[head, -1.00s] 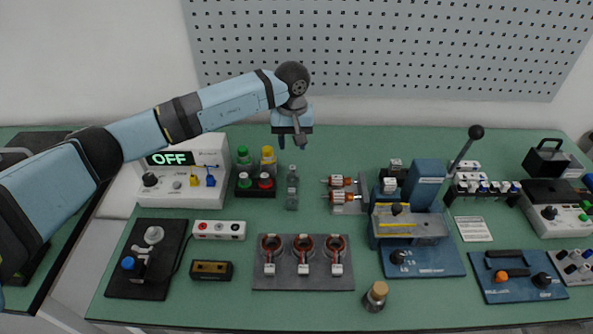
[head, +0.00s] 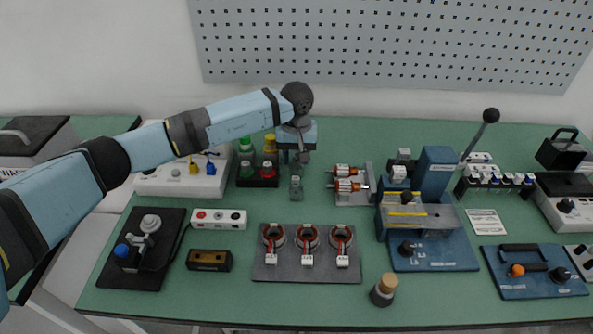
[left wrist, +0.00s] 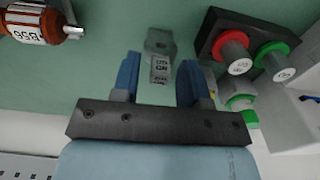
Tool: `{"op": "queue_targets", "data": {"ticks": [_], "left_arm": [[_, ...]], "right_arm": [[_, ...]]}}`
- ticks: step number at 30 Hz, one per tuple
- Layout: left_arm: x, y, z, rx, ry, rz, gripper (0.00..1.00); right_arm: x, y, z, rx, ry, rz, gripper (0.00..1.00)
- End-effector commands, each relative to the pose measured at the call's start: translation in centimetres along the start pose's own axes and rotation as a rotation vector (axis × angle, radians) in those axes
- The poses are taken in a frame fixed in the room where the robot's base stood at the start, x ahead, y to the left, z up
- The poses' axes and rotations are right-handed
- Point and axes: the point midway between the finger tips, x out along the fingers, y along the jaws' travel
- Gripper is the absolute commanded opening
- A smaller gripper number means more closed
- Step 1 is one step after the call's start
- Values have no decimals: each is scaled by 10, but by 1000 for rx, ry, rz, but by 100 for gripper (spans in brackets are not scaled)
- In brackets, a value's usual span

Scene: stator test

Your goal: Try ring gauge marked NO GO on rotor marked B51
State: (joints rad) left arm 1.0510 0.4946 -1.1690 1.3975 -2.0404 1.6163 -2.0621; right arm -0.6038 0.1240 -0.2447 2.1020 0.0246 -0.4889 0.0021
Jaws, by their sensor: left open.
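The rack (head: 258,183) holds red and green ring gauges on posts; the red ring (head: 267,170) is at its front right. In the left wrist view a red ring (left wrist: 227,41) and a green ring (left wrist: 270,57) sit around white-topped posts; their markings are too small to read. Two copper-and-white rotors (head: 347,186) lie on a grey stand. One rotor (left wrist: 38,24) in the left wrist view has a label that looks like B56; I cannot find B51. My left gripper (head: 297,161) is open and empty, pointing down over a small grey labelled block (left wrist: 160,68), right of the rack.
A grey plate with several wound stators (head: 306,275) lies in front. A blue lever press (head: 430,215) stands right of the rotors. A cork-topped jar (head: 383,290) is near the front edge. A white test box (head: 180,182) stands left of the rack.

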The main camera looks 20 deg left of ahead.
Motion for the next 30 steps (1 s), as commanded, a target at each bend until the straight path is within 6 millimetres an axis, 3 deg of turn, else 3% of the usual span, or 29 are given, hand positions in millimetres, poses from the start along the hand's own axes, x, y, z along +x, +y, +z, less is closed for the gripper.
{"op": "queue_targets", "data": {"ticks": [4, 9, 10, 17, 30], "left_arm": [[-1, 0, 0, 0, 0, 0, 40], [-1, 0, 0, 0, 0, 0, 1], [-1, 0, 0, 0, 0, 0, 0], [-3, 0, 0, 0, 0, 1, 0], [-27, 0, 0, 1, 1, 1, 0]], "right_arm": [[-1, 2, 3, -7, -7, 0, 43], [-2, 2, 7, -5, -15, 1, 43], [-2, 2, 8, -5, -16, 1, 43], [-2, 1, 7, -1, -16, 1, 43], [-7, 0, -3, 0, -14, 2, 43]]}}
